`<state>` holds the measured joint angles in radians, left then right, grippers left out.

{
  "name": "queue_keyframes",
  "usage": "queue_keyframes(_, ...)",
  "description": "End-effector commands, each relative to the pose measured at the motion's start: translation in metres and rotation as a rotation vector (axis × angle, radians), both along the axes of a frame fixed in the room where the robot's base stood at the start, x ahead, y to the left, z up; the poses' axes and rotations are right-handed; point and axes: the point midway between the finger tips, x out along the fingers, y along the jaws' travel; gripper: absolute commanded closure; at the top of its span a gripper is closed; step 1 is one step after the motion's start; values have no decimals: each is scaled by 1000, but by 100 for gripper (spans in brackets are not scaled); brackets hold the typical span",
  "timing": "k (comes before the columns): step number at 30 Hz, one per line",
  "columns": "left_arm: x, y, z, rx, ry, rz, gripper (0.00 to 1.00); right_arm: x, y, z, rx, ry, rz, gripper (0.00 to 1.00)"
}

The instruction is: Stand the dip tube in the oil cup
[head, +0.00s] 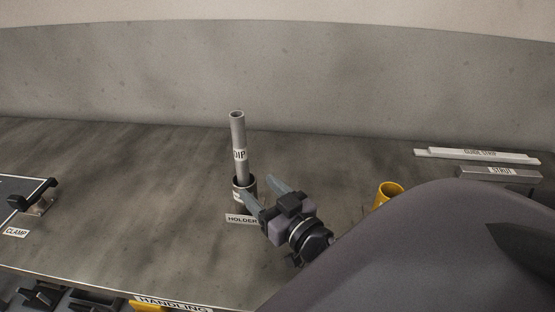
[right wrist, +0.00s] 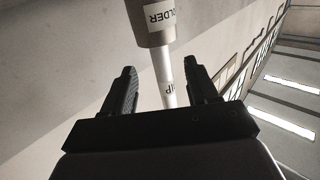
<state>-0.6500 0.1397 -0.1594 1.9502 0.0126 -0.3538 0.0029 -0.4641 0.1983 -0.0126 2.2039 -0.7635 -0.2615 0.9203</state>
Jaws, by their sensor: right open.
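The grey dip tube (head: 237,134), labelled DIP, stands upright in a dark cylindrical holder (head: 238,192) on the bench. In the right wrist view the tube (right wrist: 168,88) shows between the two fingers, below the holder (right wrist: 150,22) in the picture. My right gripper (head: 259,186) is open, with its fingers close to the holder on its right side. I cannot tell whether they touch it. A yellow cup (head: 388,191), likely the oil cup, stands to the right, partly hidden behind my right arm. My left gripper is out of view.
A HOLDER label (head: 241,219) lies in front of the holder. A guide strip (head: 480,155) and a strut (head: 500,174) lie at the back right. A clamp (head: 38,197) is at the far left.

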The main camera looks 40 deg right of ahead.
Motion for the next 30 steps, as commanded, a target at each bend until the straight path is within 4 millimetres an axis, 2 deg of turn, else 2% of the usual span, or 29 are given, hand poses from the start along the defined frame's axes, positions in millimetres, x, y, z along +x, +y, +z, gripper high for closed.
queue_keyframes(1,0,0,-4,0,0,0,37,-9,0,-3,2,3,-2,41)
queue_keyframes(6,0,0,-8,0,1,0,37,-31,2,-2,2,2,-2,41)
queue_keyframes(12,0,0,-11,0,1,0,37,-44,3,-1,-1,1,-2,41)
queue_keyframes(30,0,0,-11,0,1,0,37,-47,3,1,-1,-1,-1,41)
